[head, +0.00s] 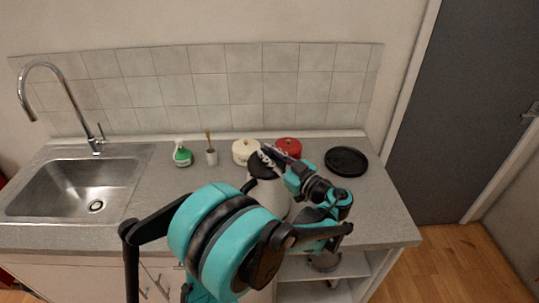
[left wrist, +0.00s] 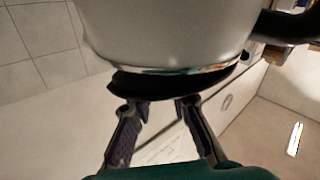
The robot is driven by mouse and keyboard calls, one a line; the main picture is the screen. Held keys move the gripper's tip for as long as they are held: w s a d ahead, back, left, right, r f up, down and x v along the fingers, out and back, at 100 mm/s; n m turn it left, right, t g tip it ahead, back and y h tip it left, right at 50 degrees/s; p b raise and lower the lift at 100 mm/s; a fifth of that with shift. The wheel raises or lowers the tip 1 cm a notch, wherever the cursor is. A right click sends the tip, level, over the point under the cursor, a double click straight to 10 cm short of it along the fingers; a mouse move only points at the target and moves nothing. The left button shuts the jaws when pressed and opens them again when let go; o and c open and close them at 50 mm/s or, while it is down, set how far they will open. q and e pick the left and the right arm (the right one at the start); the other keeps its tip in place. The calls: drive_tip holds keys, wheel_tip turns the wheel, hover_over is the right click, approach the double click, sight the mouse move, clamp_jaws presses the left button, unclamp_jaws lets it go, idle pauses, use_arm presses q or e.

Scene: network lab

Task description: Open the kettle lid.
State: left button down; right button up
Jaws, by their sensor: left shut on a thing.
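The kettle (head: 272,192) stands on the counter, a pale body with a black lid (head: 261,166). My left arm covers its lower part in the head view. My left gripper (head: 276,157) is at the top of the kettle. In the left wrist view the kettle body (left wrist: 170,35) fills the top of the picture, with the black lid (left wrist: 165,84) at its rim. The two fingers of the left gripper (left wrist: 160,108) are shut on the lid's edge. I cannot tell how far the lid is raised. My right gripper is not in view.
A white pot (head: 244,150) and a red pot (head: 289,147) stand behind the kettle. A black round plate (head: 346,161) lies to the right.

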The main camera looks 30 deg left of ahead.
sight(262, 166)
use_arm(q)
drive_tip(key=s+r+n, duration=0.1)
drive_tip(key=n, duration=0.1)
drive_tip(key=r+n, duration=0.1)
drive_tip(key=n, duration=0.1)
drive_tip(key=shift+s+a+y, duration=0.1)
drive_tip(key=shift+s+y, duration=0.25)
drive_tip(key=shift+y, duration=0.05)
drive_tip(key=n, duration=0.1)
drive_tip(key=s+r+n, duration=0.1)
drive_tip(key=n, duration=0.1)
drive_tip(key=shift+s+a+g+y, duration=0.1)
drive_tip(key=shift+s+g+y, duration=0.15)
drive_tip(key=shift+g+y, duration=0.05)
drive_tip(key=s+n, duration=0.2)
drive_tip(key=n, duration=0.1)
drive_tip(key=shift+a+r+n+g, duration=0.15)
drive_tip(key=shift+r+n+g, duration=0.15)
drive_tip(key=shift+s+a+n+g+y, duration=0.1)
drive_tip(key=shift+s+n+g+y, duration=0.2)
drive_tip(key=shift+s+n, duration=0.75)
drive_tip(key=shift+w+n, duration=0.2)
drive_tip(key=shift+n, duration=0.15)
drive_tip(key=c, duration=1.4)
unclamp_jaws()
